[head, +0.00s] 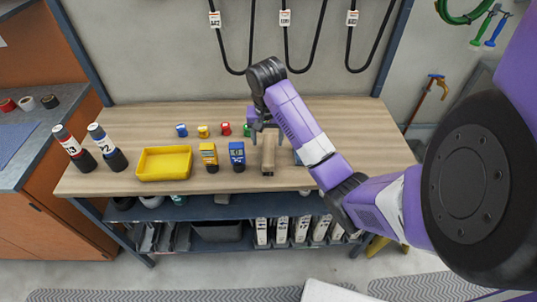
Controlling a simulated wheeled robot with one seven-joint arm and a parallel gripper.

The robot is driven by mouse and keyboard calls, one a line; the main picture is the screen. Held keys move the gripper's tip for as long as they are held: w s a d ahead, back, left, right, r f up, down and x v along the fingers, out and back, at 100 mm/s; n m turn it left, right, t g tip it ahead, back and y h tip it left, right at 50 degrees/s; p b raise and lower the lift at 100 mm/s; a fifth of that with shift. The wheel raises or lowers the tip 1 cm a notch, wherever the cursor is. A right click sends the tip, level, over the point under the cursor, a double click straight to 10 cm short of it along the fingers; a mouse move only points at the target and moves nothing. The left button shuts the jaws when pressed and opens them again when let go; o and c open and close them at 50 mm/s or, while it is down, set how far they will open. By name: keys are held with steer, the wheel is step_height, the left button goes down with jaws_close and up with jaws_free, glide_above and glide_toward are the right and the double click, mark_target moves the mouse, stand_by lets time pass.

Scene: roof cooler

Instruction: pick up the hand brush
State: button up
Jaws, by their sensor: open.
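A long tan wooden piece (268,156), which looks like the hand brush, lies on the workbench (335,112) right of centre, its long side running from front to back. Its bristles cannot be made out. My gripper (265,133) is at the back end of this piece, pointing down, with its jaws open. My gripper and wrist hide part of the far end. I cannot tell whether the fingers touch it.
A blue device (237,156) and a yellow device (209,157) stand just left of the brush. A yellow tray (164,163) and two dark bottles (107,147) (74,148) are farther left. Small colored items (203,131) line the back. Bare bench lies right of my arm.

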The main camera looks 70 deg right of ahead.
mark_target(268, 149)
step_height(268, 149, down, 2)
steer(key=shift+d+f+b, duration=0.1)
steer(key=shift+f+b, duration=0.05)
steer(key=shift+b, duration=0.8)
steer(key=shift+d+f+p, duration=0.2)
steer(key=shift+f+p, duration=0.05)
steer(key=shift+f, duration=1)
steer(key=shift+d+f+p, duration=0.2)
steer(key=shift+f+p, duration=0.05)
steer(key=shift+f, duration=1)
steer(key=shift+c, duration=0.4)
jaws_close()
